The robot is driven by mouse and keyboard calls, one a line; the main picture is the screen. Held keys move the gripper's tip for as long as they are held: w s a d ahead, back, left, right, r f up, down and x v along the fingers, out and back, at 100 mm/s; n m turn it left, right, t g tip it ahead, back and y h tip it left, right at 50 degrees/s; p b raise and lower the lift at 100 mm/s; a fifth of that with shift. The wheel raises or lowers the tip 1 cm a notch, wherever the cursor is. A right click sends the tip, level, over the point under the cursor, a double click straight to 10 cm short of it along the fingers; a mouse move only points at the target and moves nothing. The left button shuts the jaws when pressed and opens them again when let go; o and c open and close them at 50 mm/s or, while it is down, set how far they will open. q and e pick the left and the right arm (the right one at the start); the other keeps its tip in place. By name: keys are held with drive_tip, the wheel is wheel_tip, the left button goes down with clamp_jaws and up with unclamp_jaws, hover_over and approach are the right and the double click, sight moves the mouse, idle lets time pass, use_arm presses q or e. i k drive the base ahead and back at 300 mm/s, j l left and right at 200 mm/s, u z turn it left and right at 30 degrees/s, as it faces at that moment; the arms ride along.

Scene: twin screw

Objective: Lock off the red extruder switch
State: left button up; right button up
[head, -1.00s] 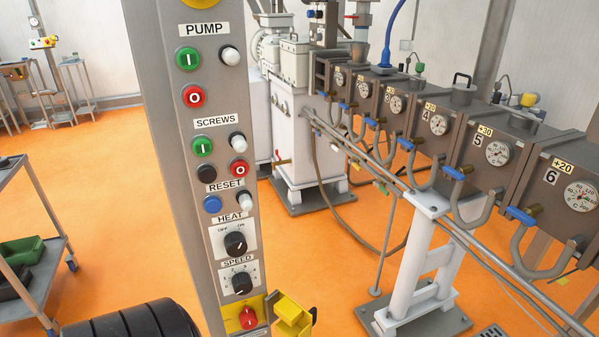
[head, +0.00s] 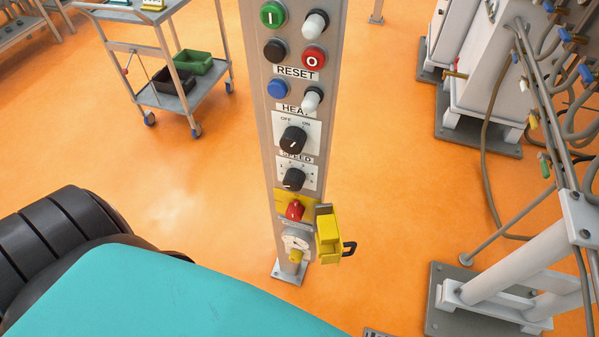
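The red switch (head: 295,210) sits on a yellow plate low on the grey control column. A yellow lockout piece (head: 328,232) sticks out at the right of the switch, with a dark loop (head: 349,248) at its right side. I cannot tell whether that loop is a padlock shackle. Below the switch is a pale round fitting with a yellow knob (head: 296,256). Neither of my grippers is in view; a black ribbed part and a teal surface at the lower left look like my own body.
The control column (head: 256,120) stands on a small floor plate, with buttons and HEAT and SPEED knobs above the switch. A cart (head: 205,88) with green and black bins stands behind left. Pipes and a white support stand (head: 520,265) are at the right. Orange floor between is clear.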

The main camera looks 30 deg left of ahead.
sight(295, 212)
drive_tip(key=i+l+u, duration=0.15)
drive_tip(key=l+u, duration=0.15)
drive_tip(key=u, duration=0.2)
drive_tip(key=i+l+u, duration=0.1)
drive_tip(key=l+u, duration=0.6)
drive_tip(key=u, duration=0.25)
drive_tip(key=l+u, duration=0.5)
drive_tip(key=i+j, duration=0.05)
drive_tip(key=j, duration=0.05)
